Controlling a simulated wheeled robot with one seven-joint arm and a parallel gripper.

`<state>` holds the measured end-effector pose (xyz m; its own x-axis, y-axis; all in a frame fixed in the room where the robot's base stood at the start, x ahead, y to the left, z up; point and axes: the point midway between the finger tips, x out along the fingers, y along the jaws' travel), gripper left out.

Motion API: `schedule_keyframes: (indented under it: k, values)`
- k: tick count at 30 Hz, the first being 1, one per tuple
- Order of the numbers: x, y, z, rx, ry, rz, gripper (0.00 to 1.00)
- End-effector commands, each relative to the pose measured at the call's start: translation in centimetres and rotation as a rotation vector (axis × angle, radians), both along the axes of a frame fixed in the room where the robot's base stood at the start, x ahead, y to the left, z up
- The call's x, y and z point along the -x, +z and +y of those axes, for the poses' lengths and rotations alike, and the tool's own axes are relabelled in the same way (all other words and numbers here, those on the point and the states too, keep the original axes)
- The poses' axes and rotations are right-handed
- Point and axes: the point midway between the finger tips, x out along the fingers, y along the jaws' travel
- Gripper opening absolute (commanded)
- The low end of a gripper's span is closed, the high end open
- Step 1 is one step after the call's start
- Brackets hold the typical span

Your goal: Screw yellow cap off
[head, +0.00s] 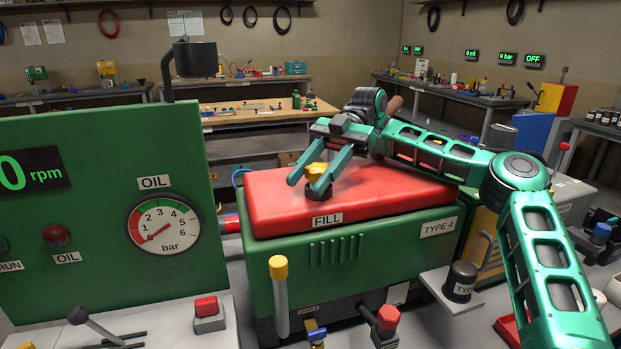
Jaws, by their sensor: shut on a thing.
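The yellow cap (315,171) sits above a black round neck (318,189) on the red top of a green machine marked FILL and TYPE 4. My gripper (309,184) reaches down from the upper right, with its two green fingers on either side of the cap. It is shut on the cap. The near finger hides part of the cap and neck, so I cannot tell whether the cap is still seated on the neck.
A green panel with an oil gauge (163,226) stands at the left. A yellow-topped dipstick handle (279,268) rises in front of the machine. A black cylinder (460,281) stands on a small shelf at right. Workbenches line the back.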

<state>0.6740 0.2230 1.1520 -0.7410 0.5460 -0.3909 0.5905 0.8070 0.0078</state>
Motion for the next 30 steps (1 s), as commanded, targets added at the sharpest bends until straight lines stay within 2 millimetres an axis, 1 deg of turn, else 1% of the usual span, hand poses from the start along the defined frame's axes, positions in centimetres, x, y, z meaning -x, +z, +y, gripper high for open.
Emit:
schedule_keyframes:
  k: [1,6,30]
  values:
    - [0.0,-0.8,0.2,0.002,0.008,0.018,0.0]
    - [0.0,-0.8,0.2,0.004,0.01,0.019,0.0]
    - [0.1,0.3,0.2,0.003,0.01,0.02,0.0]
